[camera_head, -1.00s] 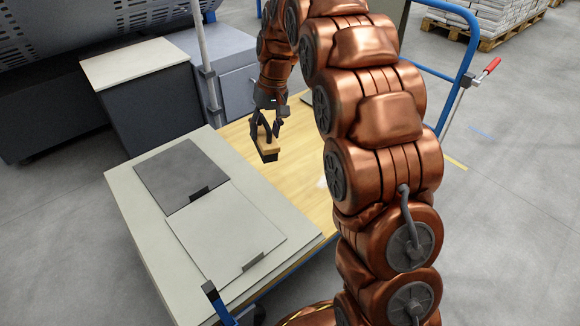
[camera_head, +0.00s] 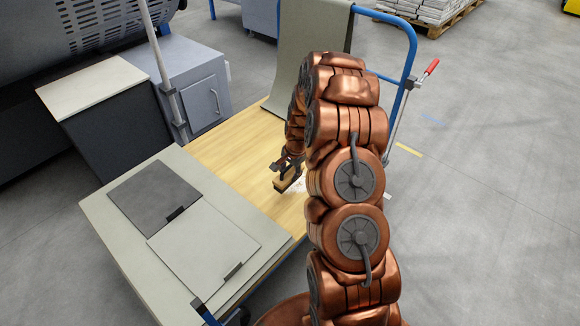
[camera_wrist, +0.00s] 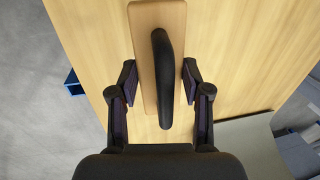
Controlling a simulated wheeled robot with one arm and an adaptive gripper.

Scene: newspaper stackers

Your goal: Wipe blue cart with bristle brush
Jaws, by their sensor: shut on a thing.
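The blue cart has a pale wooden bed (camera_head: 235,150) and a blue tube frame (camera_head: 412,50). The bristle brush (camera_head: 285,183) has a wooden block and dark bristles. Its block (camera_wrist: 148,95) and black handle (camera_wrist: 164,65) show in the wrist view. The brush is low over the bed, beside a whitish patch (camera_head: 299,186). My arm partly hides that patch. I cannot tell whether the bristles touch the wood.
A pale board (camera_head: 115,245) with a dark panel (camera_head: 153,196) and a light panel (camera_head: 205,242) covers the bed's near left. A grey-green sheet (camera_head: 310,45) hangs at the far end. Grey cabinets (camera_head: 195,85) stand behind.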

